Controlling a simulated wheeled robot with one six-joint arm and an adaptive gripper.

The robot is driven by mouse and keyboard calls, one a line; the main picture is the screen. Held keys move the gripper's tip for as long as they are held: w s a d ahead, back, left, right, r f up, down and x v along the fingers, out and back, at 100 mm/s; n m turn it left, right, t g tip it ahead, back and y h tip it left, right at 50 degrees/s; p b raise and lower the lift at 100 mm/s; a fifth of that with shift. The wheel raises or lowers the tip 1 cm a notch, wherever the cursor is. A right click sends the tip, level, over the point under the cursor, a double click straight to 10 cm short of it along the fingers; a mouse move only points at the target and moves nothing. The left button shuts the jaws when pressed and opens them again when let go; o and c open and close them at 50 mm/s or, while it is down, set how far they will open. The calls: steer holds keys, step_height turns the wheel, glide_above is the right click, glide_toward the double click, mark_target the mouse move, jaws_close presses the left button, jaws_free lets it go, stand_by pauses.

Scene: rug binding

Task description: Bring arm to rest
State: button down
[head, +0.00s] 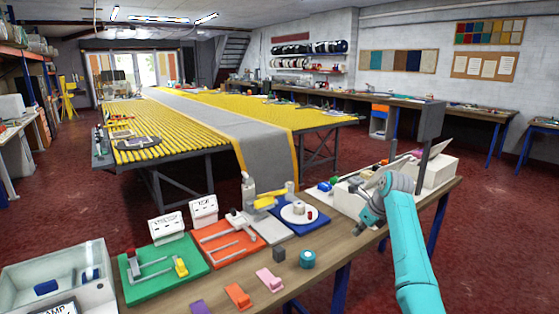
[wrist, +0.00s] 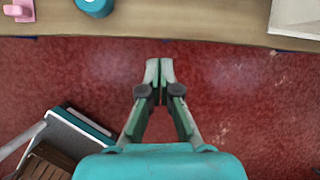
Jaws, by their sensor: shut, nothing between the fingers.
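My gripper (wrist: 160,72) shows in the wrist view with its two fingertips together and nothing between them. It points at the red floor, just outside the edge of the wooden bench (wrist: 185,25). In the head view my teal arm reaches up from the lower right, and its wrist end is in front of the right part of the bench (head: 345,235). The fingers are hard to make out there.
On the bench are a teal roll (head: 307,259), a dark cube (head: 279,254), a pink clamp (head: 269,279), an orange clamp (head: 238,296), a green board (head: 135,295) and a clear bin (head: 50,270). A white box (head: 436,171) stands at the right end. Red floor (head: 500,240) is open to the right.

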steer(key=s+a+f+n+t+h, duration=0.1)
steer(key=s+f+n, duration=0.3)
steer(key=f, duration=0.9)
steer(key=s+a+f+n+t, duration=0.1)
steer(key=s+a+f+n, duration=0.1)
steer(key=s+f, duration=0.8)
steer(key=s+a+f+n+t+h, duration=0.1)
steer(key=s+f+n, duration=0.2)
steer(key=s+f, duration=0.5)
steer(key=s+a+f+n+t, duration=0.1)
steer(key=s+f+n+t, duration=0.15)
steer(key=s+f, duration=0.6)
steer(key=s+a+r+n+t+h, duration=0.1)
steer(key=s+r+n, duration=0.3)
steer(key=s, duration=1)
steer(key=s+r+n+t, duration=0.1)
steer(key=s+r+n, duration=0.25)
steer(key=s, duration=0.95)
steer(key=s+r+n+t, duration=0.2)
steer(key=s+r+n, duration=0.6)
steer(key=s+r, duration=0.8)
step_height(320, 180, up, 4)
steer(key=shift+s+a+n+t, duration=0.15)
steer(key=shift+a+n+t, duration=0.2)
steer(key=shift+a, duration=0.1)
